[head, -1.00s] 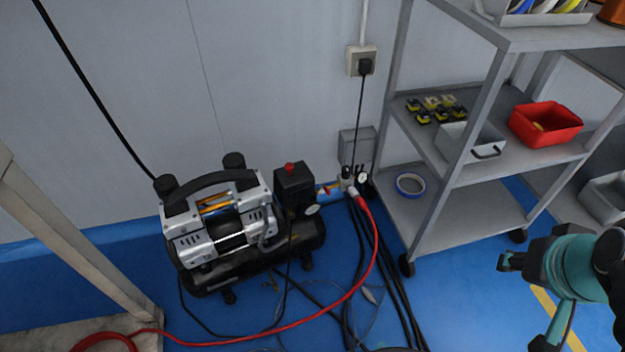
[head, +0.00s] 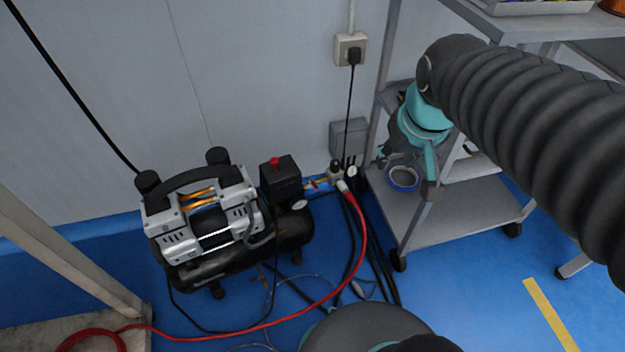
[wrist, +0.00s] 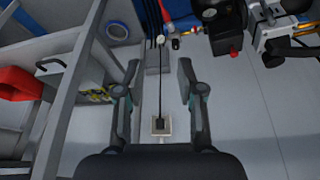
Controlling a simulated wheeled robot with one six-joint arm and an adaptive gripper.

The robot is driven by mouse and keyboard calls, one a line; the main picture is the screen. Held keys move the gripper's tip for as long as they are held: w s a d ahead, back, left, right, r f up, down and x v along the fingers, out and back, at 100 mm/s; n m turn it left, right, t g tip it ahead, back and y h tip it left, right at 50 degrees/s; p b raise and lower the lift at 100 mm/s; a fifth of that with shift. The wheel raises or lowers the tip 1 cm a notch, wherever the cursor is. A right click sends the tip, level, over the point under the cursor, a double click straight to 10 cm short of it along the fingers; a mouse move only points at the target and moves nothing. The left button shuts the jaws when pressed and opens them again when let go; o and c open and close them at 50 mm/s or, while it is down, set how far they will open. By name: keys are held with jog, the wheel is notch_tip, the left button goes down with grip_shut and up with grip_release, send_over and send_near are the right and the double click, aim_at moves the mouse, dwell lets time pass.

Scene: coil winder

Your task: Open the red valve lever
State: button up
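The small red valve lever (head: 312,184) sits on the brass fitting between the black compressor (head: 215,235) and the regulator with its gauge (head: 352,171), in the head view. In the wrist view a small red part (wrist: 198,30) near the top, between hose and compressor, looks like the lever. My gripper (head: 402,165) is in front of the shelf, to the right of the lever and apart from it. In the wrist view its two fingers are spread and nothing is between the fingertips (wrist: 157,72). The lever's exact angle is too small to tell.
A red hose (head: 363,235) and black cables run from the regulator across the blue floor. The grey shelf (head: 470,215) holds a blue-rimmed roll (head: 403,178). A wall socket (head: 351,50) with a hanging cord is above the regulator. The red bin (wrist: 18,84) shows at left in the wrist view.

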jog(key=w+a+f+n+g, duration=0.1)
jog(key=w+a+f, duration=0.2)
jog(key=w, duration=0.3)
jog(key=w+a+f+n+g, duration=0.1)
jog(key=w+a+f, duration=0.2)
jog(key=w, duration=0.3)
jog(key=n+g, duration=0.2)
send_near(315, 185)
notch_tip(315, 185, down, 8)
jog(key=shift+w+a+f+b, duration=0.1)
jog(key=shift+w+f+b, duration=0.1)
jog(key=shift+b, duration=0.4)
grip_shut()
